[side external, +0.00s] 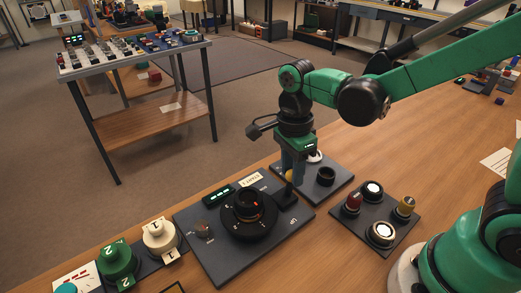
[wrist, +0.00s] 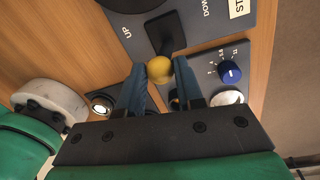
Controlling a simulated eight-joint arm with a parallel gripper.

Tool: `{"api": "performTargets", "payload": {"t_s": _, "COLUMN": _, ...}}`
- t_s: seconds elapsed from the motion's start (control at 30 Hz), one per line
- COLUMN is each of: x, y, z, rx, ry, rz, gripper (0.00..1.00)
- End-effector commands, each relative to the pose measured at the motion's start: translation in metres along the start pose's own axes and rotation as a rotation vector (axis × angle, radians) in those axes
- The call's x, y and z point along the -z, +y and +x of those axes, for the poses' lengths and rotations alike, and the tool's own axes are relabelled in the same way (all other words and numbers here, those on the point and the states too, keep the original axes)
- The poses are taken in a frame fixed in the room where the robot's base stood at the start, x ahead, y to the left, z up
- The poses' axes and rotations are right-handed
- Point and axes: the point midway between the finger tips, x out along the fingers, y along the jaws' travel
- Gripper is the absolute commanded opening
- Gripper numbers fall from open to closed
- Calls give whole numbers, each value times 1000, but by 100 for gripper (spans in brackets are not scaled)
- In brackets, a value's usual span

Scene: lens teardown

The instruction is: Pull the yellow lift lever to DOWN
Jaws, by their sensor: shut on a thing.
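The yellow lift lever's round knob (wrist: 160,69) shows between my blue fingertips in the wrist view, and a bit of it shows in the side view (side external: 289,176). My gripper (wrist: 161,72) is shut on the knob, pointing down at the panel (side external: 222,262). The lever's black base (wrist: 163,32) lies just beyond the knob. In the wrist view, the printed UP (wrist: 126,32) is left of the base and DOWN (wrist: 206,9) is right of it.
A large black dial (side external: 248,214) stands left of the lever. A small plate with a black ring (side external: 326,176) lies close behind my gripper. A button plate (side external: 374,229) is to the right. A blue knob (wrist: 229,72) and white knob (wrist: 227,97) are near my right finger.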

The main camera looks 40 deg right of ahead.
Motion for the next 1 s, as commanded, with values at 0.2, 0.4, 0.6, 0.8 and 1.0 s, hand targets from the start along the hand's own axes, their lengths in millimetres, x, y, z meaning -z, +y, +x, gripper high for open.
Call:
{"api": "performTargets", "payload": {"t_s": 0.2, "x": 0, "y": 0, "z": 0, "rx": -1, "ry": 1, "rz": 0, "gripper": 0}}
{"api": "performTargets", "payload": {"t_s": 0.4, "x": 0, "y": 0, "z": 0, "rx": -1, "ry": 1, "rz": 0, "gripper": 0}}
{"api": "performTargets", "payload": {"t_s": 0.6, "x": 0, "y": 0, "z": 0, "rx": -5, "ry": 2, "rz": 1, "gripper": 0}}
{"api": "performTargets", "payload": {"t_s": 0.8, "x": -2, "y": -8, "z": 0, "rx": -98, "ry": 19, "rz": 1, "gripper": 0}}
{"api": "performTargets", "payload": {"t_s": 1.0, "x": -4, "y": -20, "z": 0, "rx": -255, "ry": 49, "rz": 3, "gripper": 0}}
